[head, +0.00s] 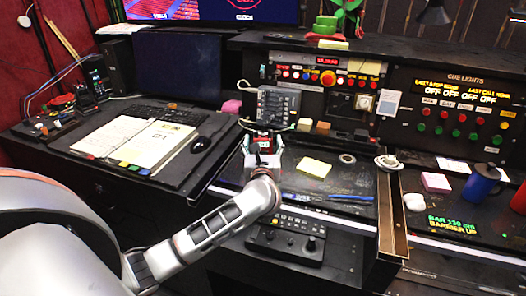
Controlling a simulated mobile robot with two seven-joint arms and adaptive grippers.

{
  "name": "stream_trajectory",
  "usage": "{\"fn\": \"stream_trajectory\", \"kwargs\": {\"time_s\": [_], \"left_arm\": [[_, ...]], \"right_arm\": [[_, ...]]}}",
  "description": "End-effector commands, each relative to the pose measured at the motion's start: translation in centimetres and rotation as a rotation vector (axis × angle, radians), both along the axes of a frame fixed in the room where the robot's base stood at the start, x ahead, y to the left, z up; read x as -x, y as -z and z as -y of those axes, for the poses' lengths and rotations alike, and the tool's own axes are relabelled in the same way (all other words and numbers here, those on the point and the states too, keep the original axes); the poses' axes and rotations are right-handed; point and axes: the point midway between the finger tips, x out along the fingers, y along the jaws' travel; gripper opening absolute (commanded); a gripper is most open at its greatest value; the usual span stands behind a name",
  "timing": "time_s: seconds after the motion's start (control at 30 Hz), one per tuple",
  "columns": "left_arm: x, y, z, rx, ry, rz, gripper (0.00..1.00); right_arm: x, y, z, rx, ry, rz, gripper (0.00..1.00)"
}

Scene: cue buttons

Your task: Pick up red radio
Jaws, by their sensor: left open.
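A small red object, which looks like the red radio (265,144), stands on the dark desk in front of a grey box with cables. My left gripper (262,153) reaches in from the lower left. Its jaws are open, with a pale finger on each side of the red object. The gripper partly hides the lower part of the red object. I cannot tell whether the fingers touch it. My right gripper is not in view.
The grey cable box (279,105) stands close behind. A yellow note pad (314,167) and a tape roll (347,158) lie to the right. A black controller panel (286,243) sits lower in front. An open binder (135,138) lies left; a blue mug (481,183) stands right.

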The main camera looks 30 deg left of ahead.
Motion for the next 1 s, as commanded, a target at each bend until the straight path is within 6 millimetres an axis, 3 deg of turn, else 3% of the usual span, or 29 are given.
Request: {"fn": "stream_trajectory", "kwargs": {"time_s": [0.13, 0.37, 0.57, 1.0], "left_arm": [[-1.11, 0.11, -0.64, -0.002, 0.001, -0.001, 0.64], [-1.23, 0.16, -0.72, 0.0, 0.001, -0.001, 0.64], [-1.21, 0.15, -0.72, 0.0, 0.001, -0.001, 0.17], [-1.25, -0.57, -0.7, 0.0, 0.001, 0.002, 0.17]], "right_arm": [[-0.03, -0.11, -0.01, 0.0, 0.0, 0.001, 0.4], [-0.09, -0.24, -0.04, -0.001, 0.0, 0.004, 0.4], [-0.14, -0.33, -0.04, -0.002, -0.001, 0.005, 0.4], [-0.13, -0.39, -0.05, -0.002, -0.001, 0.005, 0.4]]}}
